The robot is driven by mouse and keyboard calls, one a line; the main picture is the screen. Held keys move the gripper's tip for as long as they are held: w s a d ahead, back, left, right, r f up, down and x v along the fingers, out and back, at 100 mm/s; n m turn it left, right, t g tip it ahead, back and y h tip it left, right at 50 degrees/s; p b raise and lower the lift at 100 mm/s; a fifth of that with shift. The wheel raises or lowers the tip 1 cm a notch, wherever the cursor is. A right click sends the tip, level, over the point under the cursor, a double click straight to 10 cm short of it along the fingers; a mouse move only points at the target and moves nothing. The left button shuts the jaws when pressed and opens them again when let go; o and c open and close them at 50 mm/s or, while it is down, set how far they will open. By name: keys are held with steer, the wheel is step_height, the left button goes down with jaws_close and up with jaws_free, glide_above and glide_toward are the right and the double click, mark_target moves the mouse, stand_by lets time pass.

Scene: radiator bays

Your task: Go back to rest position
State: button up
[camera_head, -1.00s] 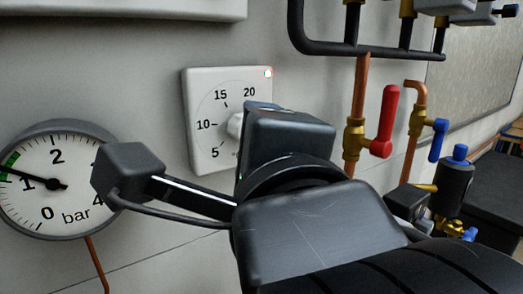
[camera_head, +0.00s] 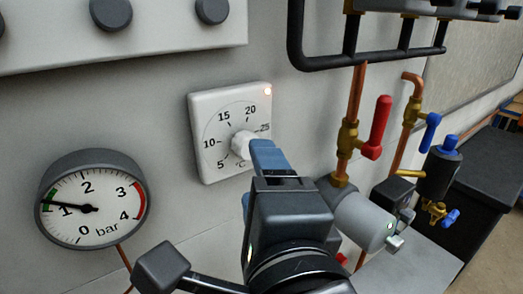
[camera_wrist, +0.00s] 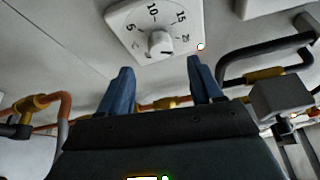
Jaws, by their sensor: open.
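My gripper (camera_head: 262,180) is in front of the wall, below and to the right of the thermostat dial's knob in the head view. In the wrist view its two blue fingers (camera_wrist: 160,82) are spread wide with nothing between them. The white thermostat (camera_head: 207,110) has a round knob (camera_head: 242,145) and a small lit lamp at its upper right corner. The thermostat also shows above the fingers in the wrist view (camera_wrist: 130,22), apart from them. One blue finger overlaps the knob's edge in the head view; the wrist view shows a gap.
A red-handled valve (camera_head: 377,128) and a blue-handled valve (camera_head: 430,132) are on copper pipes at the right. A grey cylinder (camera_head: 362,218) is close to the right of my gripper. A panel with dark knobs (camera_head: 110,14) is above.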

steer(key=shift+f, duration=0.15)
steer(key=s+d+f+n+g, duration=0.1)
steer(key=s+d+f+n, duration=0.5)
steer(key=f, duration=0.3)
steer(key=s+d+f+n+g, duration=0.1)
steer(key=s+d+f+n, duration=0.3)
steer(key=d+f+n, duration=0.35)
steer(key=s+d+f+n+h, duration=0.1)
steer(key=s+d, duration=0.3)
steer(key=s, duration=0.5)
steer(key=s+d+f+n+h+b, duration=0.1)
steer(key=s+d+f+n+h, duration=0.1)
steer(key=s, duration=0.8)
steer(key=shift+s+d+f+n+h, duration=0.3)
steer(key=shift+d+f+n, duration=0.15)
steer(key=shift+d+f, duration=0.6)
